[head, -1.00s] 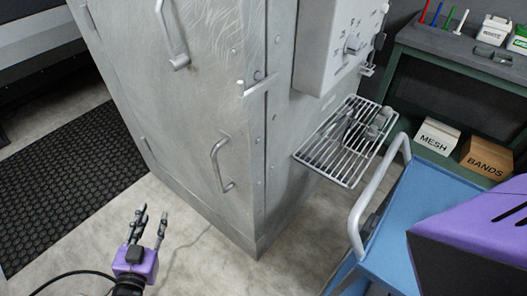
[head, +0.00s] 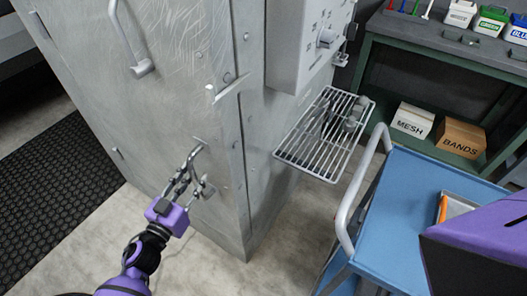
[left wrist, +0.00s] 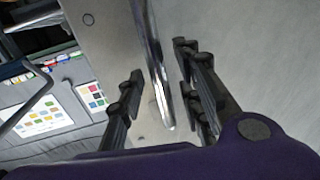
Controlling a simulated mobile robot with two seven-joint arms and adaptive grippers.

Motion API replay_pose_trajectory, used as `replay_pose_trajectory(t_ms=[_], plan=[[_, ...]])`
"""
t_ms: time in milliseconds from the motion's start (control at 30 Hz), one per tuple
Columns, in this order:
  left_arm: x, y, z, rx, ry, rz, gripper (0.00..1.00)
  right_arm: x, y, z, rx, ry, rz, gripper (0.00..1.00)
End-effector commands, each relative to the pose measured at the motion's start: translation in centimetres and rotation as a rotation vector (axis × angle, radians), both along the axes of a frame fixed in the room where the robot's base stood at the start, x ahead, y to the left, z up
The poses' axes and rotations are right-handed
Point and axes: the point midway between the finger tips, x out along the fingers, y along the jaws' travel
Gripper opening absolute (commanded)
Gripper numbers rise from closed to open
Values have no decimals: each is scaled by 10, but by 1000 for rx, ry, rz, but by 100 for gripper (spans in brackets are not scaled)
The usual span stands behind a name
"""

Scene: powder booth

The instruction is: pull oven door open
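The grey metal oven door (head: 175,90) stands upright and looks shut. Its lower bar handle (head: 196,150) is partly hidden behind my left gripper (head: 188,177). In the left wrist view the shiny handle bar (left wrist: 158,75) runs between the two fingers of my left gripper (left wrist: 160,95), with gaps showing beside it. The fingers are open around the bar and not closed on it. A longer upper handle (head: 128,40) and a small latch lever (head: 228,86) are also on the oven front. My right gripper is not in view.
A wire shelf (head: 322,135) juts from the oven's side, below a control box (head: 310,40). A blue cart (head: 415,200) with a grey push rail (head: 352,195) stands at right. A black mat (head: 55,185) lies left. The floor before the oven is mostly clear.

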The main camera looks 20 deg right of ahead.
Motion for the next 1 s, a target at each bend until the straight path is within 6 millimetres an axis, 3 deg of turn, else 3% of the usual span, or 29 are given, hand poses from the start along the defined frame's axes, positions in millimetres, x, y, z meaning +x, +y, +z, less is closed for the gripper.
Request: replay_pose_trajectory(t_ms=[333,600,1000], plan=[[5,-4,0,1,1,1,33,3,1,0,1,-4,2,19],[4,-4,0,1,0,1,0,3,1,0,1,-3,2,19],[3,-1,-1,3,0,-3,0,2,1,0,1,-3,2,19]])
